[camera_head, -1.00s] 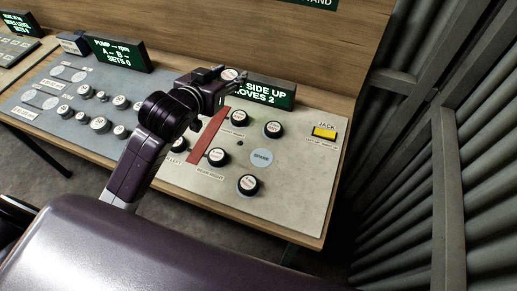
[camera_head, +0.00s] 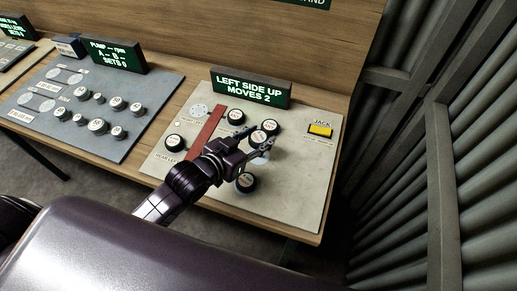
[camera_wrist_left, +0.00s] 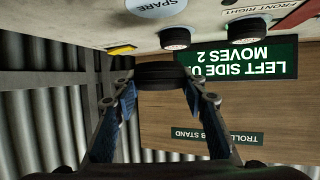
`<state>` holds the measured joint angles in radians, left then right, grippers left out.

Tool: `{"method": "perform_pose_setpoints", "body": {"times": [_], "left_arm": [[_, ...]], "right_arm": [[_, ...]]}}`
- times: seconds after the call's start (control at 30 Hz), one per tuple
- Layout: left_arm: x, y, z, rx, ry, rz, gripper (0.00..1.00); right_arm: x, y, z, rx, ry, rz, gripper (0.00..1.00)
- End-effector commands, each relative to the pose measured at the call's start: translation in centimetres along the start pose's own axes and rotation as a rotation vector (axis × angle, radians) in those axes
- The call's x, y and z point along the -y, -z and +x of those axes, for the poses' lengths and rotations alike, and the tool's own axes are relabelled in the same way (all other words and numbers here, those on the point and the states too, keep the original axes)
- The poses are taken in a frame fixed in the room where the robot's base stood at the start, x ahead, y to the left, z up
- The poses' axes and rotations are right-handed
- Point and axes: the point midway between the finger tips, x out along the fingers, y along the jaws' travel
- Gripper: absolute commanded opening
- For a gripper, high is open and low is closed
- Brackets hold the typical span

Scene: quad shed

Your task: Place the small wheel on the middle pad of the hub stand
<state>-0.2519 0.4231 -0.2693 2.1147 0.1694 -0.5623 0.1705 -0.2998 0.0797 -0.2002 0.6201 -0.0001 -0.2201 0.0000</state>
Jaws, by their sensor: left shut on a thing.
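My left gripper (camera_head: 255,142) is shut on a small black wheel with a pale face (camera_head: 258,138), held above the right-hand grey panel (camera_head: 295,190). The held wheel also shows as a dark tyre between the fingertips in the left wrist view (camera_wrist_left: 160,74). The grey round pad marked SPARE (camera_head: 262,159), near the panel's middle, is partly hidden by the gripper; its label reads in the left wrist view (camera_wrist_left: 155,7). The wheel is clear of that pad. A pale pad at the panel's upper left (camera_head: 198,111) is bare. My right gripper is not in view.
Other wheels stand on the panel: upper middle (camera_head: 235,117), upper right (camera_head: 270,127), left (camera_head: 174,143) and front (camera_head: 246,182). A red bar (camera_head: 207,132), a yellow jack button (camera_head: 320,130) and a green display (camera_head: 249,88) are nearby. A corrugated wall (camera_head: 470,170) stands right.

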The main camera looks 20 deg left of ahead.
Motion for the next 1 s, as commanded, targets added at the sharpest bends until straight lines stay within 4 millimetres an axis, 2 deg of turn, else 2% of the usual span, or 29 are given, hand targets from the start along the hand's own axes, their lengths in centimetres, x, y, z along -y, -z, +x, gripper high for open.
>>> {"method": "perform_pose_setpoints", "body": {"times": [0.1,0.27,0.5,0.93,0.97,1.0], "left_arm": [[0.0,-1.7,0.7,0.001,0.001,0.000,0.15],[0.1,-2.9,1.2,0.001,0.001,0.001,0.15],[0.0,-5.7,2.4,0.001,0.000,0.000,0.15],[0.0,-6.3,2.6,-0.001,0.001,0.001,0.15],[0.0,-6.3,2.6,0.000,0.001,0.001,0.41],[0.0,-6.3,2.6,0.000,0.001,0.001,0.46]], "right_arm": [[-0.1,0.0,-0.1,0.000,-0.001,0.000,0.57],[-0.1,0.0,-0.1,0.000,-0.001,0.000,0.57],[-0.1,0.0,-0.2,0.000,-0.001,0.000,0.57],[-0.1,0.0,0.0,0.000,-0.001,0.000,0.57],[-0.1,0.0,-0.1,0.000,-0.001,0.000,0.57],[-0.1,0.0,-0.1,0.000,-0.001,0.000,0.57]]}}
